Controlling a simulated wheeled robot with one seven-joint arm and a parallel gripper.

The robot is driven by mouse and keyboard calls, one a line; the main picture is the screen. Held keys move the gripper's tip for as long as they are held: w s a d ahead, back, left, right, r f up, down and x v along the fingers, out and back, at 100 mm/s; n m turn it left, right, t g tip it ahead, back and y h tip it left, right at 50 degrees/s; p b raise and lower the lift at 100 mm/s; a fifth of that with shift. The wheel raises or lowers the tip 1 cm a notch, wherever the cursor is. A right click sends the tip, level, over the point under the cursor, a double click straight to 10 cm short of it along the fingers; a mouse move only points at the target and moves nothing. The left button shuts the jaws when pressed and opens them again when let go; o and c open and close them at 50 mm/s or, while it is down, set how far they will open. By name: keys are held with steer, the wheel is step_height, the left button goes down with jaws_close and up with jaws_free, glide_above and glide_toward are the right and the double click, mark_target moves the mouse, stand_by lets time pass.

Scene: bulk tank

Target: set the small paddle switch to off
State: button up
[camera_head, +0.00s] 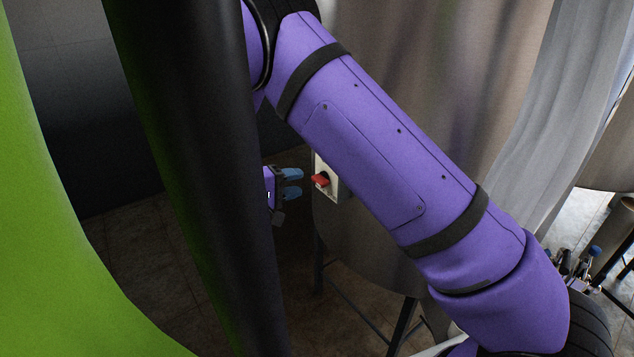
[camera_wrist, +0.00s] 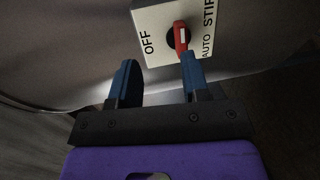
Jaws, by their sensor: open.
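The small paddle switch (camera_head: 320,181) is a red lever on a pale plate (camera_head: 331,192) fixed to the tank's side. In the wrist view the red paddle (camera_wrist: 180,38) sits on a dark round hub, and the plate (camera_wrist: 160,24) reads OFF at left, AUTO at lower right and STIR at right. The paddle lies between the OFF and AUTO words, its white mark lengthwise. My gripper (camera_head: 292,184) is open and empty, just left of the switch in the head view. In the wrist view its blue fingertips (camera_wrist: 160,68) are apart, the right one near or overlapping the paddle's lower end; contact cannot be told.
The tank (camera_head: 365,235) is a large grey metal body on dark legs (camera_head: 402,325). My purple arm crosses the head view and hides part of the tank. Tiled floor shows below and left. Another rounded vessel (camera_head: 608,160) stands at far right.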

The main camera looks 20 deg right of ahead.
mark_target(315, 182)
step_height(315, 182, down, 4)
steer(key=w+a+t+h, duration=0.1)
steer(key=a+t, duration=0.1)
steer(key=a, duration=0.1)
steer(key=shift+n, duration=0.4)
steer(key=x, duration=1.1)
steer(key=shift+r, duration=0.1)
jaws_close()
